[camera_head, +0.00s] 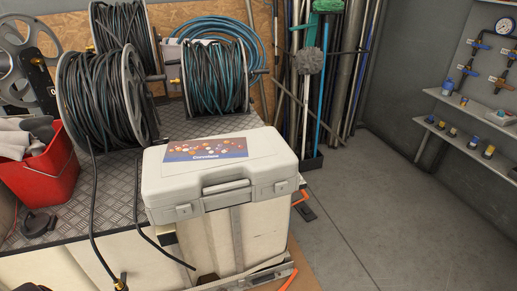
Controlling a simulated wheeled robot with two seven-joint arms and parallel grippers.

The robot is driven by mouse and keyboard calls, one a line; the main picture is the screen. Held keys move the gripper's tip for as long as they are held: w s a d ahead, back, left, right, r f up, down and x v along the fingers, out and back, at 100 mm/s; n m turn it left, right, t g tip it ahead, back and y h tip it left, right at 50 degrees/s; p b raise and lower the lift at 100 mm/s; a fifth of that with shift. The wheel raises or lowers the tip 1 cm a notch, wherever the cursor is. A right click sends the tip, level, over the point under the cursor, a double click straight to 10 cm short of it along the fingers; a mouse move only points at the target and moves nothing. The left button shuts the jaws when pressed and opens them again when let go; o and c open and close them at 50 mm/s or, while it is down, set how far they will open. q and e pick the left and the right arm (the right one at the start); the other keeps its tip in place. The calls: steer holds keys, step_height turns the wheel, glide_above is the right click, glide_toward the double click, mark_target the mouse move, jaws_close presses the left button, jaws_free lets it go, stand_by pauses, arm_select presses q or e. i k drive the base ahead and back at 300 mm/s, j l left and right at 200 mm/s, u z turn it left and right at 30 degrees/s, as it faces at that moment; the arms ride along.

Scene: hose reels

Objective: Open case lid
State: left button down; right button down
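The case (222,180) is light grey plastic and sits at the front right corner of the bench, near the middle of the view. Its lid (265,152) is down and looks shut. A blue label with orange and white dots lies on the lid. The carry handle (227,187) is on the front face, between two latches (184,212) and (281,187). Whether the latches are fastened cannot be told. I cannot make out either of my grippers in this view.
Hose reels (100,97) stand behind and left of the case, with loose black hose hanging beside it. A red bucket (42,178) is at the left. Poles and brushes lean at the back. The floor (400,215) at right is clear; shelves (470,115) line the right wall.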

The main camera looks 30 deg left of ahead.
mark_target(177, 172)
steer(key=u, duration=1.2)
